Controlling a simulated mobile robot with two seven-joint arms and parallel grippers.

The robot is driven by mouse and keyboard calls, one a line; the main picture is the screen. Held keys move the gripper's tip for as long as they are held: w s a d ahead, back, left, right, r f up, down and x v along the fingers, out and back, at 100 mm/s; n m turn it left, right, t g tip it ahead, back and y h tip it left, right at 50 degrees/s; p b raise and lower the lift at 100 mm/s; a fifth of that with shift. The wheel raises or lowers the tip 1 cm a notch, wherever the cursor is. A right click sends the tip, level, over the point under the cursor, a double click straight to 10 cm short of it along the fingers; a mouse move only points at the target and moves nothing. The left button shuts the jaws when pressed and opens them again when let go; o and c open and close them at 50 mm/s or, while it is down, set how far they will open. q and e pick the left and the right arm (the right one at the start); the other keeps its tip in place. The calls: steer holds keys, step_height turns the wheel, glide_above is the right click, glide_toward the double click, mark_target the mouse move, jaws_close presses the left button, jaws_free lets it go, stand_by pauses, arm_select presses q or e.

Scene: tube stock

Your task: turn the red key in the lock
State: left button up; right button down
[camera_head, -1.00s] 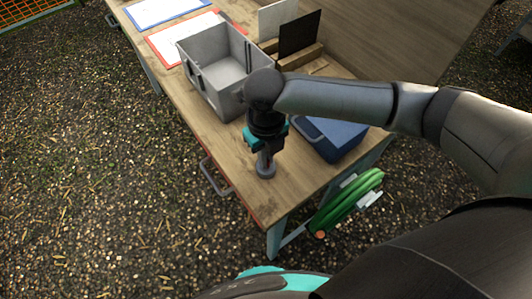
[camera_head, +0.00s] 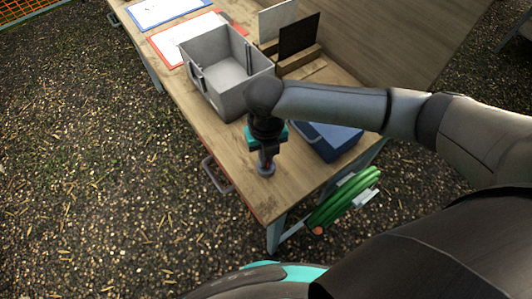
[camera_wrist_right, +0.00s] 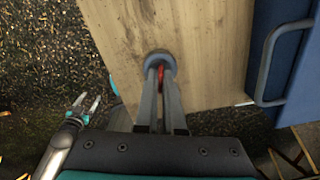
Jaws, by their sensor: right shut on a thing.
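The red key (camera_wrist_right: 161,78) shows as a thin red strip between the fingers of my right gripper in the right wrist view. My right gripper (camera_head: 267,160) points down at the near end of the workbench and is shut on the key. The round grey lock (camera_wrist_right: 160,59) sits on the bench top, right at the fingertips. In the head view the lock (camera_head: 266,170) is partly hidden by the gripper, and a little red shows between the fingers. My left gripper (camera_wrist_right: 88,103) shows in the right wrist view, fingers apart and empty, beyond the bench edge.
A grey open bin (camera_head: 222,75) stands behind my right gripper on the workbench (camera_head: 225,150). A blue case (camera_head: 330,138) with a handle lies to its right. Clipboards lie at the far end. A green hose coil (camera_head: 343,200) hangs at the bench's end.

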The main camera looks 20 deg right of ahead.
steer(key=shift+m+p, duration=1.4)
steer(key=shift+m, duration=0.4)
steer(key=shift+m+p, duration=0.4)
steer(key=shift+p, duration=0.2)
steer(key=shift+m+p, duration=1.75)
steer(key=shift+m, duration=0.45)
steer(key=shift+m+p, duration=0.4)
steer(key=shift+m, duration=0.1)
steer(key=shift+m+p, duration=0.3)
steer(key=shift+m, duration=0.2)
steer(key=shift+m+p, duration=0.9)
steer(key=shift+m, duration=0.4)
steer(key=shift+m+p, duration=1.15)
steer(key=shift+m, duration=0.85)
